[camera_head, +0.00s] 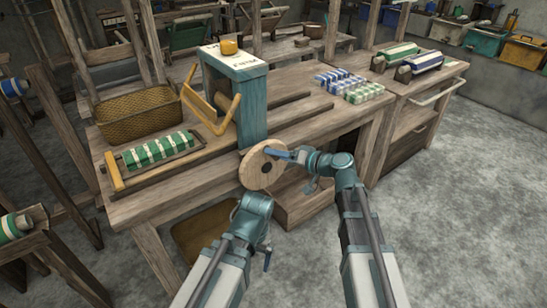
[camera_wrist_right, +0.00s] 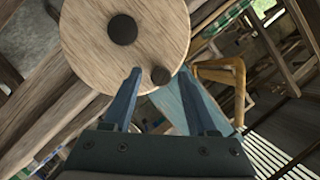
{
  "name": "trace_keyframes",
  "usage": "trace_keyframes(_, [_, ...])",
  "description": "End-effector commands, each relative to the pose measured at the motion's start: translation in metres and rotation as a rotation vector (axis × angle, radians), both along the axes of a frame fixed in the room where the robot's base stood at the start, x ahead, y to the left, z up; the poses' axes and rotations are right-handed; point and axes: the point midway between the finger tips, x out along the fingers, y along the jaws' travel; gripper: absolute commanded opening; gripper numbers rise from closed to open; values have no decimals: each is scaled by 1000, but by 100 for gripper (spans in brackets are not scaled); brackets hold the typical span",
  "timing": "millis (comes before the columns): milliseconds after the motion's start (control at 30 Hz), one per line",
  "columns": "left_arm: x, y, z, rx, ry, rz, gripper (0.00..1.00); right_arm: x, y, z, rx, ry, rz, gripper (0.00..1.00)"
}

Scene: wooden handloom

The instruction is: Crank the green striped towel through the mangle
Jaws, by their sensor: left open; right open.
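The mangle (camera_head: 252,100) is a teal frame on the wooden bench, with a round wooden crank wheel (camera_head: 255,176) on its near side. A green and white striped towel (camera_head: 155,151) lies on a wooden tray left of the mangle. My right gripper (camera_head: 274,153) is open at the wheel. My left gripper (camera_head: 267,258) is open and empty, low in front of the bench.
A wicker basket (camera_head: 138,112) stands behind the towel. A yellow wooden frame (camera_head: 207,108) leans out from the mangle. Folded blue and green checked cloths (camera_head: 365,92) lie to the right. A side table (camera_head: 425,85) holds striped rolls. Grey floor is free at right.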

Motion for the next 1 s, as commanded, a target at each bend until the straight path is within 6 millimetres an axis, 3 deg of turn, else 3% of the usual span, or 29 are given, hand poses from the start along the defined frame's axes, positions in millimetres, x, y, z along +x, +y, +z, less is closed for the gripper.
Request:
trace_keyframes(200, [0, 0, -5, 0, 0, 0, 96, 10, 12, -5, -1, 0, 1, 58])
trace_keyframes(533, [0, 0, -5, 0, 0, 0, 96, 10, 14, -5, 0, 0, 0, 58])
trace_keyframes(833, [0, 0, -5, 0, 0, 0, 96, 10, 14, -5, 0, 0, 0, 4])
trace_keyframes(1000, [0, 0, -5, 0, 0, 0, 96, 10, 14, -5, 0, 0, 0, 0])
